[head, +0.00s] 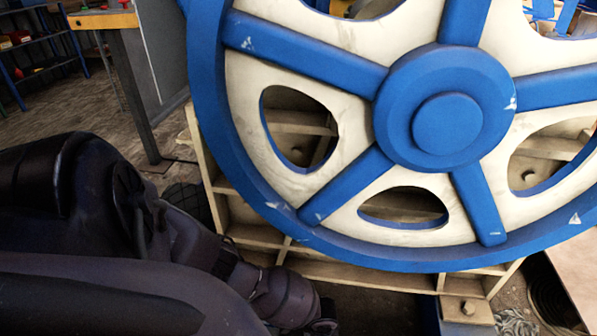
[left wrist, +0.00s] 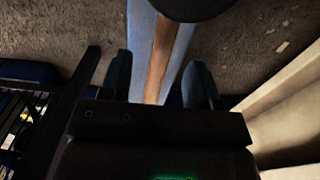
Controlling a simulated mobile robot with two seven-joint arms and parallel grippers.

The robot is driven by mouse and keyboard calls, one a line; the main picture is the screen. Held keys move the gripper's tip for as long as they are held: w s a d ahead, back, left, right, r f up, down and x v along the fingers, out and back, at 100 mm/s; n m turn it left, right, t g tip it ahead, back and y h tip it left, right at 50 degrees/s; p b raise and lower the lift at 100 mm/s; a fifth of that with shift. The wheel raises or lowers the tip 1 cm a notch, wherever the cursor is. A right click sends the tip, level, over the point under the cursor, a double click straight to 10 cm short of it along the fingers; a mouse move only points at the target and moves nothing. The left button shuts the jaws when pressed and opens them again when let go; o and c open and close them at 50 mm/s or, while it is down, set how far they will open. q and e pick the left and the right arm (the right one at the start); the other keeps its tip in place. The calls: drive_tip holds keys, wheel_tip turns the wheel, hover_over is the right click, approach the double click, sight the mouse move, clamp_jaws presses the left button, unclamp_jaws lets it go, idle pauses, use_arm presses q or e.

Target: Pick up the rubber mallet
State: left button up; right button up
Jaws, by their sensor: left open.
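I cannot make out a rubber mallet for certain in either view. In the left wrist view, a dark rounded shape (left wrist: 190,8) is cut off by the top edge, and I cannot tell what it is. Below it, a long pale-blue bar with a brown middle strip (left wrist: 160,55) runs down between the fingers of my left gripper (left wrist: 158,75). The gripper is open, its two dark fingers apart, and I see no contact. In the head view my left arm comes in from the left, and its far end is cut off at the bottom. My right gripper is not in view.
A large blue and cream flywheel (head: 440,105) fills the right of the head view, in front of a beige ribbed frame (head: 350,275). A workbench with a wooden top (head: 103,20) and a shelf (head: 40,55) stand at the back left. Floor (head: 75,100) shows between them.

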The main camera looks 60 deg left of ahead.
use_arm(q)
drive_tip(key=f+b, duration=0.1)
drive_tip(key=f, duration=0.1)
drive_tip(key=f+b, duration=0.1)
drive_tip(key=f, duration=0.1)
drive_tip(key=shift+s+a, duration=0.15)
drive_tip(key=shift+a, duration=0.05)
drive_tip(key=shift+w+f, duration=0.2)
drive_tip(key=shift+f, duration=0.15)
drive_tip(key=shift+w+r, duration=0.1)
clamp_jaws()
